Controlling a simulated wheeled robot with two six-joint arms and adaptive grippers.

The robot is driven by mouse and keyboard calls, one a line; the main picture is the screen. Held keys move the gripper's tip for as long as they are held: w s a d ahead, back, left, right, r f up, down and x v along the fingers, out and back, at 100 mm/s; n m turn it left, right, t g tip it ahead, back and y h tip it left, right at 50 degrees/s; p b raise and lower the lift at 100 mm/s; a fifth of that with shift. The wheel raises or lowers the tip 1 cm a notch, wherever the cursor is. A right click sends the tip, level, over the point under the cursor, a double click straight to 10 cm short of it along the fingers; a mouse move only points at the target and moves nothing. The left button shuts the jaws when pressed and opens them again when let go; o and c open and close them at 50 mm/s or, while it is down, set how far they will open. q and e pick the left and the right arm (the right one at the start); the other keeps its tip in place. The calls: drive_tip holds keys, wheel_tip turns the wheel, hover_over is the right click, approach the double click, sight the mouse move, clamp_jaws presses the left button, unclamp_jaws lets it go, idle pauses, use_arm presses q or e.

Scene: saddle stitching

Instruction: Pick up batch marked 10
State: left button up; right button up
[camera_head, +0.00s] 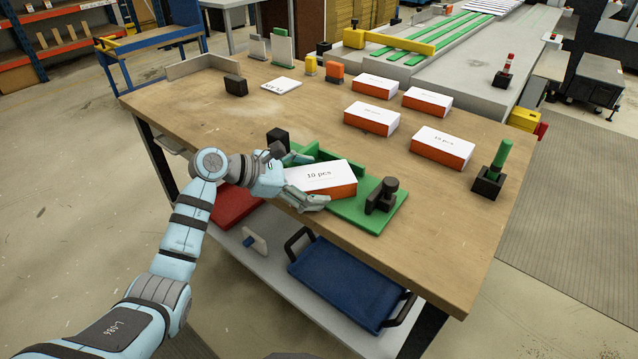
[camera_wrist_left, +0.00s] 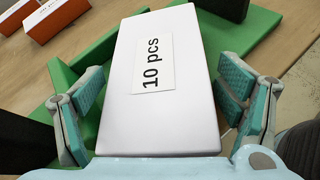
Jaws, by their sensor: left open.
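The batch marked "10 pcs" (camera_head: 321,177) is a white-topped block with orange sides. It sits on the green fixture (camera_head: 361,212) near the front edge of the table. In the left wrist view the batch (camera_wrist_left: 163,100) fills the middle, its label readable. My left gripper (camera_head: 312,179) is open around the batch, one finger on each side. In the wrist view its teal finger pads (camera_wrist_left: 165,98) stand on both sides, with a visible gap at least on the right. Whether the left pad touches is unclear. My right gripper is not in view.
Several similar white-and-orange batches (camera_head: 372,118) lie farther back on the wooden table (camera_head: 205,115). A black clamp (camera_head: 383,195) stands on the fixture's right end. A green post in a black base (camera_head: 491,175) stands at the right edge. A blue tray (camera_head: 345,283) lies on the shelf below.

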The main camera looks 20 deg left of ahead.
use_arm(q)
drive_tip(key=shift+w+d+f, duration=0.15)
drive_tip(key=shift+w+d, duration=0.05)
drive_tip(key=shift+d, duration=0.05)
drive_tip(key=shift+s, duration=0.1)
drive_tip(key=c, duration=1.7)
